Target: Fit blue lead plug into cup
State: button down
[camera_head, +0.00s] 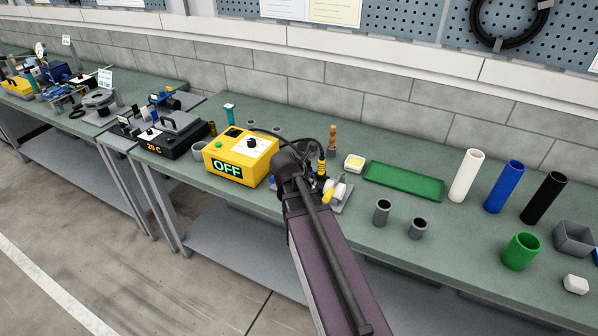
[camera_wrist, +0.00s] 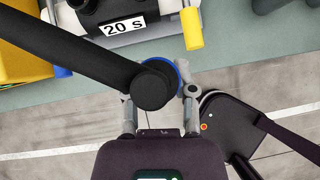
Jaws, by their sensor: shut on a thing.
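In the wrist view my gripper (camera_wrist: 159,100) is shut on a round piece with a blue rim (camera_wrist: 181,68), which looks like the blue lead plug. A thick black lead (camera_wrist: 75,50) runs to it from the upper left, and its black round end covers most of the plug. The plug is in front of the bench edge in this view; I cannot tell its height. In the head view my arm hides the gripper and plug. Two grey cups (camera_head: 382,212) (camera_head: 418,228) stand right of my arm. I cannot tell which cup is meant. A small blue piece (camera_wrist: 62,72) shows beside the yellow box.
The yellow box (camera_head: 240,155) reading OFF stands left of my arm. A device labelled 20 S (camera_wrist: 125,28) with a yellow-ended handle (camera_wrist: 191,28) is close ahead. A green tray (camera_head: 404,181), white, blue and black tubes, and a green cup (camera_head: 521,251) stand to the right.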

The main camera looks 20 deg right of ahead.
jog(key=shift+s+d, duration=0.1)
jog(key=shift+d, duration=0.15)
jog(key=w+d, duration=0.1)
jog(key=w, duration=0.3)
jog(key=w+d+f+b, duration=0.1)
jog(key=w, duration=0.4)
jog(key=w+d, duration=0.1)
jog(key=w, duration=0.4)
jog(key=shift+w+d+f, duration=0.1)
jog(key=shift+d+f, duration=0.05)
jog(key=shift+d, duration=0.2)
jog(key=shift+w, duration=0.1)
jog(key=shift+w, duration=0.25)
jog(key=shift+w+d+f+b, duration=0.1)
jog(key=shift+w+f+b, duration=0.05)
jog(key=shift+f+b, duration=0.4)
jog(key=shift+w+d+f+b, duration=0.1)
jog(key=shift+w+f+b, duration=0.05)
jog(key=shift+f+b, duration=1.15)
jog(key=shift+b, duration=0.15)
jog(key=shift+f, duration=0.1)
